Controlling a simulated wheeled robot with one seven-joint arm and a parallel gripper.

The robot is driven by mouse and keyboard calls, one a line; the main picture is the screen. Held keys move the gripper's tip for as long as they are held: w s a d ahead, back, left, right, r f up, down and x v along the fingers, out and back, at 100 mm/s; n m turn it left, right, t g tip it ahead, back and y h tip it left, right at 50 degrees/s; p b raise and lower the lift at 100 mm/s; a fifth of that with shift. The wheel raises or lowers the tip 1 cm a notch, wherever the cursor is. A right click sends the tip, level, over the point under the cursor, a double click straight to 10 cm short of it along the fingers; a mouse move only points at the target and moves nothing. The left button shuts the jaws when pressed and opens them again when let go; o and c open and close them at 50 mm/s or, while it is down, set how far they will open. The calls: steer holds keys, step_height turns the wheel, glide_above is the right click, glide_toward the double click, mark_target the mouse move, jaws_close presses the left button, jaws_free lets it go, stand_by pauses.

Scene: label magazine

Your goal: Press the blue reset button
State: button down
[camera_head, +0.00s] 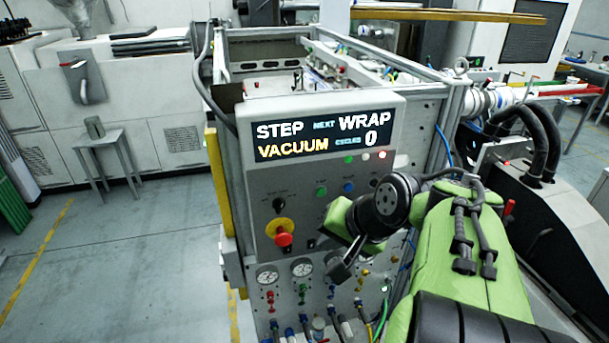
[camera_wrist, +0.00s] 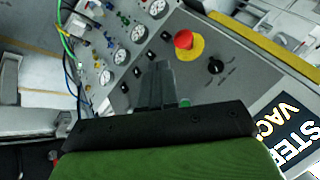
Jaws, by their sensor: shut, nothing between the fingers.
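The blue button (camera_head: 348,187) is on the grey control panel (camera_head: 262,186), below the display and right of a green button (camera_head: 321,191). My gripper (camera_head: 339,271) is in front of the panel, with its fingertips pointing down, lower than the blue button in the picture. In the wrist view, my gripper's dark fingers (camera_wrist: 158,70) are together and empty, over the lower part of the panel. A sliver of the green button (camera_wrist: 185,102) shows beside them. The blue button is not visible in the wrist view. I cannot tell the gap between fingertips and panel.
A red emergency stop on a yellow base (camera_head: 283,238) and a black knob (camera_head: 278,204) are on the panel's left side. Gauges (camera_head: 302,268), valves and hoses are below. The display (camera_head: 323,133) reads STEP VACUUM, NEXT WRAP, CYCLES 0. Open floor lies left.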

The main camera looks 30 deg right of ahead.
mark_target(348, 187)
steer(key=s+d+m+t+b, duration=0.1)
steer(key=d+m, duration=0.3)
steer(key=d, duration=0.5)
steer(key=shift+s+d+t, duration=0.25)
steer(key=shift+d+t, duration=0.05)
steer(key=shift+t, duration=0.4)
steer(key=shift+d, duration=0.1)
steer(key=w+d, duration=0.2)
steer(key=w, duration=0.6)
steer(key=shift+w+d, duration=0.2)
stand_by(0.8)
steer(key=shift+w+d+p, duration=0.15)
steer(key=shift+w+p, duration=0.25)
steer(key=shift+w, duration=0.05)
